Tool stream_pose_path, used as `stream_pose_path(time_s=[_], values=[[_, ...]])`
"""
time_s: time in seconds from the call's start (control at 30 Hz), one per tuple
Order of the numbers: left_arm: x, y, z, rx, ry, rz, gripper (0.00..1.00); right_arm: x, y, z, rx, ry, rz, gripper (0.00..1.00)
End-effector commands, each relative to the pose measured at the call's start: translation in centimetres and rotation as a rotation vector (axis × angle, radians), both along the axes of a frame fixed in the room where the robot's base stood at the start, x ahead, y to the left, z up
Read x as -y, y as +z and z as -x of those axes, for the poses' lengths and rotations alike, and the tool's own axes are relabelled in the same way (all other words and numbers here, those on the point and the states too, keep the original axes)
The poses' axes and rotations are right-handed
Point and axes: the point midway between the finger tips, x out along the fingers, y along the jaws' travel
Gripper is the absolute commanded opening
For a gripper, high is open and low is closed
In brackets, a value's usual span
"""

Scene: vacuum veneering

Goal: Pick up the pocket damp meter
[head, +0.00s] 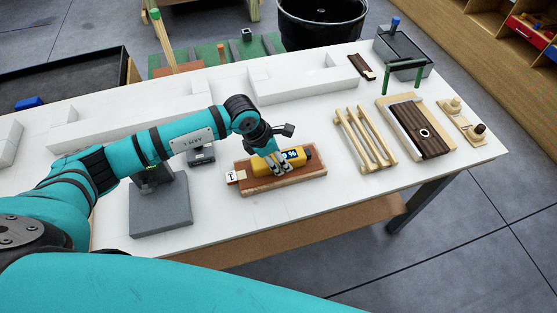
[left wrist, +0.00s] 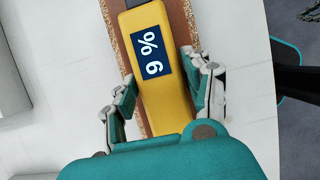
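The pocket damp meter (head: 262,166) is a yellow block with a dark blue display. It lies on a brown wooden board (head: 250,190) on the white table. In the left wrist view the meter (left wrist: 150,20) shows "6 %" on its display. My left gripper (head: 280,168) points down at the meter. In the left wrist view my left gripper (left wrist: 165,95) is open, with one finger on each side of the meter's body. I cannot tell whether the fingers touch it. My right gripper is not in view.
A white tag marked "1" (head: 231,177) is at the board's left end. A grey block (head: 160,207) stands left of the board. Wooden slats (head: 364,138) and a framed dark panel (head: 418,128) lie to the right. The table's front edge is close to the board.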

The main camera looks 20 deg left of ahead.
Motion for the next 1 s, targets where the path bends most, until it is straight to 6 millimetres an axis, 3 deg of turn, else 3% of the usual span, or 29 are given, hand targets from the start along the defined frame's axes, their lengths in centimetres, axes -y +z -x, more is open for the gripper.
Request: stream_pose_path(time_s=[0.03, 0.3, 0.67, 0.93, 1.0], values=[[0.0, 0.0, 0.0, 0.000, 0.000, 0.000, 0.41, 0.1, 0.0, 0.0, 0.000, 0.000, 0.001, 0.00], [0.0, 0.1, 0.0, 0.000, 0.000, 0.000, 0.07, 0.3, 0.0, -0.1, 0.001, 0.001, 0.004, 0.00], [0.0, 0.5, -0.1, 0.002, 0.000, 0.000, 0.07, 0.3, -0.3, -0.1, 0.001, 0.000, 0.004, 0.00], [0.0, 3.4, -0.2, 0.008, -0.002, 0.001, 0.07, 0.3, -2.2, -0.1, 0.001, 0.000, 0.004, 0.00], [1.1, 3.4, 0.9, 0.002, -0.007, 0.002, 0.07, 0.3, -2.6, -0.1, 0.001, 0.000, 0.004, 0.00]])
